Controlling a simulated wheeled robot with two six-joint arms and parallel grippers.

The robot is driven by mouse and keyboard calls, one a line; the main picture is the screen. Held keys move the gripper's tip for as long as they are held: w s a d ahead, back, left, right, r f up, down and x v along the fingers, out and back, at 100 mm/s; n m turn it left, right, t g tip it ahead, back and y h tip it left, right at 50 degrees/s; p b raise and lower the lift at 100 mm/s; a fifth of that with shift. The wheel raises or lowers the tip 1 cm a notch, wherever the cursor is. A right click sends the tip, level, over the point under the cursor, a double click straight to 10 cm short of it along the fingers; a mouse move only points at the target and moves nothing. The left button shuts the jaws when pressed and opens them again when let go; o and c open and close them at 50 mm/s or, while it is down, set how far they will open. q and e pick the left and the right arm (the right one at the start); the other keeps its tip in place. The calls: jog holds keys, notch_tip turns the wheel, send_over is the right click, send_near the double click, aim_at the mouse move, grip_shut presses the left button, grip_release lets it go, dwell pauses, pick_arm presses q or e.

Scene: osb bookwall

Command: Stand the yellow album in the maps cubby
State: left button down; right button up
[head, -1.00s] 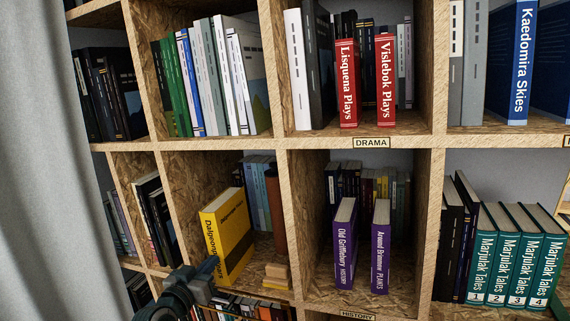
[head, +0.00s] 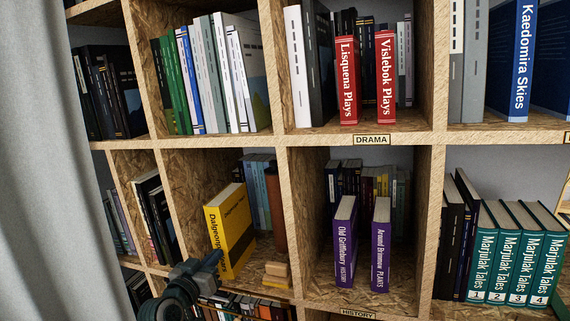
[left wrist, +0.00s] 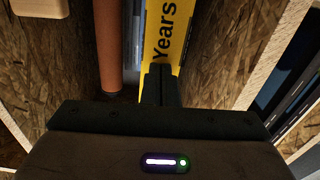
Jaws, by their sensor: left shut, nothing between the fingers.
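The yellow album (head: 229,232) stands upright in the lower cubby left of the one labelled HISTORY, close to that cubby's left wall. Its dark-lettered spine faces out. The word "Years" on the yellow album (left wrist: 164,38) shows in the left wrist view. My left gripper (head: 214,261) is shut and empty at the lower front of the album. In the left wrist view my shut fingers (left wrist: 160,82) point at the spine; I cannot tell whether they touch it. No maps label is readable. My right gripper is out of view.
Cubby floor is clear between album and blocks. Two purple books (head: 344,245) stand in the HISTORY cubby. A grey curtain (head: 55,200) hangs left.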

pick_arm(q)
jog(key=shift+w+d, duration=0.2)
jog(key=shift+w, duration=0.2)
jog(key=p+v, duration=0.1)
jog(key=v, duration=0.6)
jog(key=shift+s+p, duration=0.15)
jog(key=shift+p, duration=0.15)
jog(key=shift+a, duration=0.1)
